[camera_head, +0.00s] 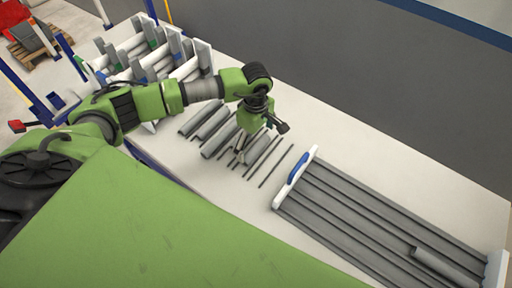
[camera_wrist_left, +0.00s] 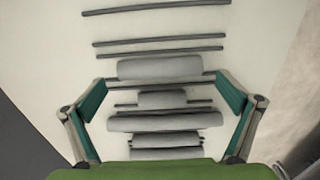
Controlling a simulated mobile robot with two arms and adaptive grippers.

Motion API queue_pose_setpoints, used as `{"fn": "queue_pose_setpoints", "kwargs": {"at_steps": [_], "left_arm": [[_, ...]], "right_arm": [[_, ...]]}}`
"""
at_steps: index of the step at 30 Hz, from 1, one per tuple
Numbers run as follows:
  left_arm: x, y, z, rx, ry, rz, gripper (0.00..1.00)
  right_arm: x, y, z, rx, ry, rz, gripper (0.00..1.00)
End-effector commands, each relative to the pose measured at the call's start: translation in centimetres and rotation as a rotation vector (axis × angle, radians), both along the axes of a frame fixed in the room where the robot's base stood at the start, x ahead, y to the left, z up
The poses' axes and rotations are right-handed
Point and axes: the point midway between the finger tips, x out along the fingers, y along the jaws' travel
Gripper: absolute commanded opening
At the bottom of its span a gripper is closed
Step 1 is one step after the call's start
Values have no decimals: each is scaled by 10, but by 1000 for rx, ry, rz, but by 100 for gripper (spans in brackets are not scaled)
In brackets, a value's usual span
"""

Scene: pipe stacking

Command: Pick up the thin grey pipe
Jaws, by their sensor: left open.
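Several thin grey pipes lie side by side on the white table. The outermost one (camera_head: 276,166) is at the right end of the row, and it shows at the top of the left wrist view (camera_wrist_left: 155,7). A closer pair of thin pipes (camera_wrist_left: 158,40) lies below it. My left gripper (camera_head: 241,150) points down over the row, with its fingers spread and nothing held. In the left wrist view its fingers (camera_wrist_left: 161,84) stand on either side of the shorter, thicker grey pipes (camera_wrist_left: 160,68). Some thin pipes are partly hidden behind thicker ones. My right gripper is not in view.
A rack (camera_head: 282,196) with long grey grooves stands at the right and holds one thick grey pipe (camera_head: 445,268). White and grey holders with pipes (camera_head: 160,62) stand at the back left. A grey wall (camera_head: 350,70) runs behind the table.

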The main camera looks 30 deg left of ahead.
Motion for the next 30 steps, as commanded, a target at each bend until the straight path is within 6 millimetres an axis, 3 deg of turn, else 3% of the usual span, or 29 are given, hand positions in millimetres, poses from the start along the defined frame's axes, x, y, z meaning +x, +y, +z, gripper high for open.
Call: {"fn": "queue_pose_setpoints", "kwargs": {"at_steps": [6, 14, 17, 18, 30], "left_arm": [[-1, -2, -27, -2, 2, 0, 100], [0, -2, -30, -2, -1, 0, 100], [0, -2, -29, -2, -1, 0, 74], [0, -1, -29, -2, -1, 0, 72], [0, -1, -27, -1, -1, 0, 71]], "right_arm": [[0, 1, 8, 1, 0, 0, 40], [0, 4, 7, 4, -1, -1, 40], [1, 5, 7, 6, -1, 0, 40], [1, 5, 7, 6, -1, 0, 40], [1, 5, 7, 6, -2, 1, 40]]}}
